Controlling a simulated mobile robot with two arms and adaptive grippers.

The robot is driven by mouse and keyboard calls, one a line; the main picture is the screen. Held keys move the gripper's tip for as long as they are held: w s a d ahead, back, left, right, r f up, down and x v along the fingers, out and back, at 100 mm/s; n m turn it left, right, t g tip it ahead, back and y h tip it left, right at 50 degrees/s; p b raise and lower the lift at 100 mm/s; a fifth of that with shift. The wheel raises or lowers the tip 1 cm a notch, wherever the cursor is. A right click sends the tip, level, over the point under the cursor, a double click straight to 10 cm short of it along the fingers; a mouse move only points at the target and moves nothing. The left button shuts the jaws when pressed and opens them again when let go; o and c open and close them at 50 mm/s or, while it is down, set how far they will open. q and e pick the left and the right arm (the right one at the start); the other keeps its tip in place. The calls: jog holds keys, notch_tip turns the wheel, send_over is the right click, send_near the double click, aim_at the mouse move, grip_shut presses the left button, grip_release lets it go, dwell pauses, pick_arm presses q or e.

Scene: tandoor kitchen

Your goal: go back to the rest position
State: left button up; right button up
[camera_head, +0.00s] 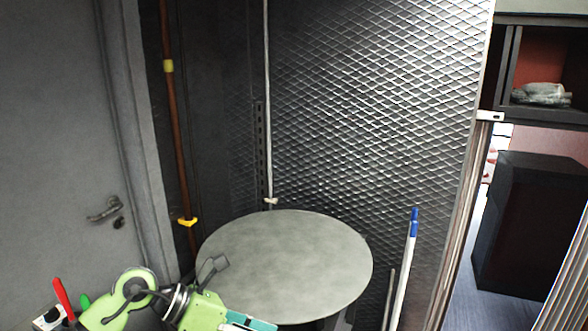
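My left arm's light green links enter at the lower left of the head view and reach right along the bottom edge, in front of the round grey tabletop. A small dark grey part stands up from the wrist area, over the tabletop's left edge. The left gripper's fingers cannot be made out clearly, and the end of the arm is cut off by the bottom edge. I cannot tell whether it is open or shut, or whether it holds anything. My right gripper is not in view.
The round grey tabletop (295,262) is bare. A grey door (55,130) stands at left and a diamond-patterned metal wall (375,100) behind. A white pole with a blue tip (405,262) stands right of the tabletop. A dark box-like cabinet (530,225) stands beyond an opening at right.

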pick_arm(q)
jog(key=d+r+n+t+h, duration=0.45)
jog(key=d+r+h, duration=0.2)
jog(key=r, duration=0.45)
jog(key=w+a+r+n+t+y, duration=0.25)
jog(key=a+r+n+t, duration=0.35)
jog(key=n+t, duration=0.65)
jog(key=a+f+n+g+y, duration=0.2)
jog(key=a+f+n+y, duration=1.35)
jog(key=f+n, duration=0.45)
jog(key=s+a+f+n+g, duration=0.3)
jog(key=s+f+n+g, duration=0.3)
jog(key=s+f, duration=0.55)
jog(key=s+d+f+n+g, duration=0.1)
jog(key=s+f+g, duration=0.35)
jog(key=s, duration=0.25)
jog(key=s+d+f+g, duration=0.25)
jog(key=s+f, duration=0.25)
jog(key=s, duration=0.3)
notch_tip(320, 180, down, 25)
jog(key=s+a+g, duration=0.1)
jog(key=s, duration=0.1)
jog(key=s+a+f+g, duration=0.1)
jog(key=s+a+f, duration=0.2)
jog(key=s+f, duration=1.3)
jog(key=shift+s+f+g, duration=0.15)
jog(key=shift+s+g, duration=0.15)
jog(key=shift+s, duration=0.1)
